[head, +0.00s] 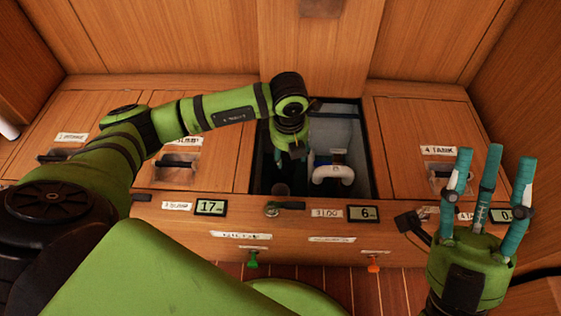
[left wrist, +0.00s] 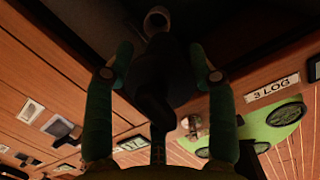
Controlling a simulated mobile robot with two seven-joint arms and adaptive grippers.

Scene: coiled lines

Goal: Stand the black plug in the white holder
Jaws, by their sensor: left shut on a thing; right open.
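My left gripper (head: 289,158) reaches down into the open compartment. In the left wrist view its teal fingers (left wrist: 161,72) are shut on a dark body, which looks like the black plug (left wrist: 155,92). The plug is mostly in shadow, and its lower end is hard to make out. A pale round opening (left wrist: 157,20) shows just beyond it; I cannot tell whether this is the white holder. In the head view a dim grey round shape (head: 281,188) lies below the gripper. My right gripper (head: 491,170) is open and empty, fingers upward, at the right.
A white curved pipe fitting (head: 333,174) stands in the compartment, right of my left gripper. The compartment's walls (head: 376,160) are close around it. Closed lids, one labelled 4 TANK (head: 438,150), flank it.

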